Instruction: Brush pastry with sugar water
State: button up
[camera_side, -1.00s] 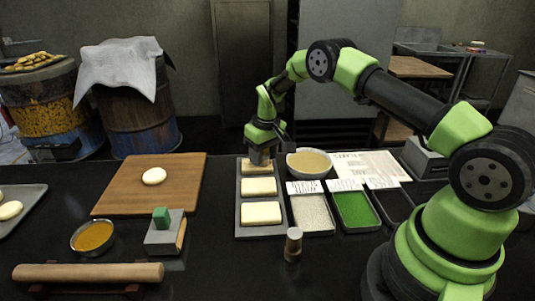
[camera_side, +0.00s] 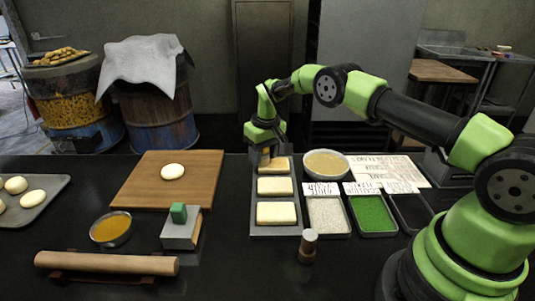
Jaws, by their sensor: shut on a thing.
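My gripper (camera_side: 265,148) is over the far end of a grey tray (camera_side: 287,231), shut on a small brush (camera_side: 266,159) whose lower end is at the farthest pastry. Whether the bristles touch it I cannot tell. The tray holds three pale rectangular pastries in a column: the far pastry (camera_side: 276,165), the middle pastry (camera_side: 275,187) and the near pastry (camera_side: 276,213). A round bowl of yellowish liquid (camera_side: 326,164), which looks like the sugar water, stands just right of the tray's far end.
Labelled trays of pale grains (camera_side: 327,215), green bits (camera_side: 372,213) and dark contents (camera_side: 411,210) lie right of the pastries. A small cylinder (camera_side: 308,245) stands in front. A wooden board (camera_side: 142,180), an orange bowl (camera_side: 111,228) and a rolling pin (camera_side: 106,263) are at left.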

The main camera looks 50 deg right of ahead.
aim_at(274, 163)
jog(key=shift+d, duration=0.1)
jog(key=shift+s+d+f, duration=0.2)
jog(key=shift+s+d, duration=1.9)
jog(key=shift+s, duration=0.1)
jog(key=shift+w+a, duration=1.1)
jog(key=shift+a, duration=0.05)
dwell(1.3)
jog(key=shift+w, duration=0.1)
jog(key=shift+w+a+r, duration=0.2)
jog(key=shift+w+a, duration=0.8)
jog(key=shift+a, duration=0.05)
jog(key=shift+r, duration=3)
jog(key=shift+f, duration=0.15)
